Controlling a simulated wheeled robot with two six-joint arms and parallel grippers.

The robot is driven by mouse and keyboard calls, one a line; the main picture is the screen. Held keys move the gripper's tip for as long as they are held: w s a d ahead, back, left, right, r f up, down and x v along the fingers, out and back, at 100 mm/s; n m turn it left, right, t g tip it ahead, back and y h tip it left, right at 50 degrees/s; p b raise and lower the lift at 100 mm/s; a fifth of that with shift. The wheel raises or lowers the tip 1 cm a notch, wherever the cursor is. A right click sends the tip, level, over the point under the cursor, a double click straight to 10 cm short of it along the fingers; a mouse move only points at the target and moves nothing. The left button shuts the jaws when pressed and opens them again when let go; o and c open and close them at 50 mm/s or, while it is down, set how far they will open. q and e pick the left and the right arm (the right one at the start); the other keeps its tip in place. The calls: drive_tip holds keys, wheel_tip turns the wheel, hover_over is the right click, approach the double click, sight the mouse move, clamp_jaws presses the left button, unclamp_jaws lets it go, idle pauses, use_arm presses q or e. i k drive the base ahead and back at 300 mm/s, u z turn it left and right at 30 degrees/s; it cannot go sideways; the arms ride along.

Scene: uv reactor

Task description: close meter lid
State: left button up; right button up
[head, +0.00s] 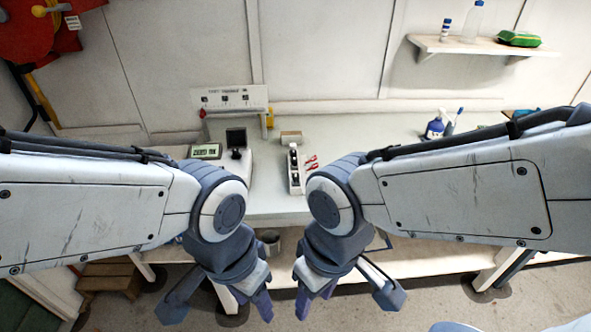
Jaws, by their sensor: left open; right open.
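A pale bench-top meter (238,172) stands on the bench, left of the middle in the head view. A small black square part (236,138) stands up at its back and looks like its raised lid, though it is too small to be sure. A display reading roughly "ZERO" (205,151) sits beside it on the left. My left arm hides part of the meter's front and left side. My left gripper (220,303) is open and empty, in front of and below the bench edge. My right gripper (346,300) is open and empty, level with it on the right.
A narrow white tray with dark round items (295,180) lies right of the meter, beside red-handled tools (311,162). A control panel (235,98) stands behind. Spray bottles (436,128) stand at the back right. The bench (270,204) is bare in front of the tray.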

sight(236, 138)
drive_tip(key=u, duration=0.85)
drive_tip(key=i, duration=1.2)
drive_tip(key=z, duration=0.3)
